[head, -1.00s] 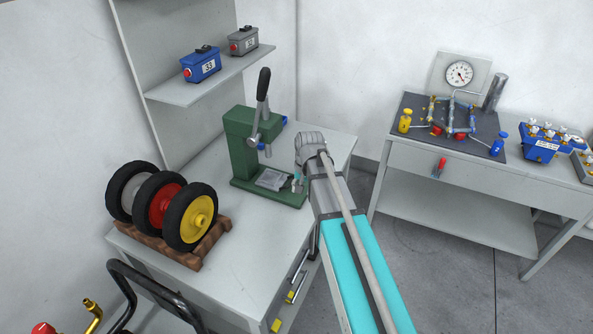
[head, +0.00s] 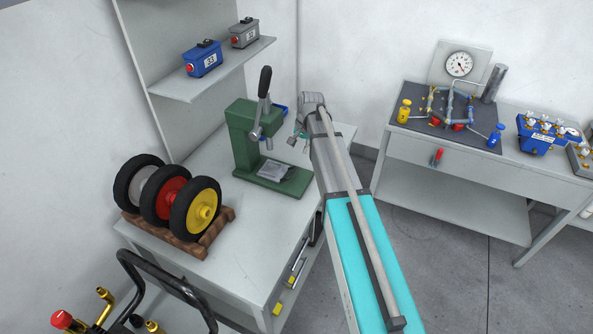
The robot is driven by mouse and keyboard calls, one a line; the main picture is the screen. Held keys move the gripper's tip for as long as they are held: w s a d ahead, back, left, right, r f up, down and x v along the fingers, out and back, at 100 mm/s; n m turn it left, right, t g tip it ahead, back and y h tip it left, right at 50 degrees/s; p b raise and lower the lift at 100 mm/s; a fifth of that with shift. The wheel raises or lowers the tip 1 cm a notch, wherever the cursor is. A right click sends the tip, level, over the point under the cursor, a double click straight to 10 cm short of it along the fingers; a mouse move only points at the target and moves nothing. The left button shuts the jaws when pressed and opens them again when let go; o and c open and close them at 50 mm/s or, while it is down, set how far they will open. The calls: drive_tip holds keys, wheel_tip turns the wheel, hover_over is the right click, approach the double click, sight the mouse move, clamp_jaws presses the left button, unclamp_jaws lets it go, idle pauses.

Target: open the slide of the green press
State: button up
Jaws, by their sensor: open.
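The green press (head: 241,140) stands on the grey workbench in the head view, with its black-handled lever (head: 264,90) raised upright. The slide (head: 273,170), a grey metal plate, lies on the press's green base. My gripper (head: 298,139) is just right of the press, above the bench top and apart from the press. It is small in the picture, and its jaws are open and empty. My forearm runs from the lower right up to it and covers part of the bench's right edge.
Three wheels (head: 170,200) stand in a wooden rack at the bench's left. A shelf (head: 215,75) above holds a blue box (head: 202,60) and a grey box (head: 244,33). A second table (head: 450,165) with gauge and valves stands right.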

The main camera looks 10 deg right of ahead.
sight(292, 173)
drive_tip(key=shift+f, duration=0.15)
drive_tip(key=f+b, duration=0.4)
drive_tip(key=w+a+f+b, duration=0.1)
drive_tip(key=f+b, duration=0.3)
drive_tip(key=b, duration=0.1)
drive_tip(key=a+f+b, duration=0.1)
drive_tip(key=f+b, duration=0.3)
drive_tip(key=f, duration=0.1)
drive_tip(key=shift+w+a, duration=0.1)
drive_tip(key=shift+w, duration=0.2)
drive_tip(key=shift+c, duration=0.3)
clamp_jaws()
idle(0.4)
